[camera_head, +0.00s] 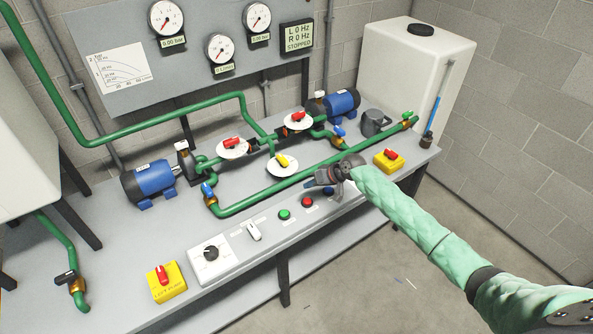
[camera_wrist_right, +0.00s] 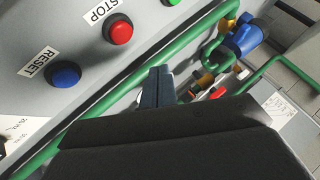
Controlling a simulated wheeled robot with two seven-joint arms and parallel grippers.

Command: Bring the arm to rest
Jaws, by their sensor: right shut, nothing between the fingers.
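My right arm, in a green sleeve, comes in from the lower right in the head view. Its gripper (camera_head: 313,182) is over the front part of the bench, close to the row of push buttons. The gripper is shut and empty; its closed fingertips also show in the right wrist view (camera_wrist_right: 157,84). The wrist view shows the red STOP button (camera_wrist_right: 119,32) and the blue RESET button (camera_wrist_right: 65,75) to the left of the fingers. The fingers look apart from both buttons. My left gripper does not show.
A white tank (camera_head: 403,75) stands behind at right. Floor (camera_head: 400,265) in front is open. The display (camera_head: 298,36) reads STOPPED.

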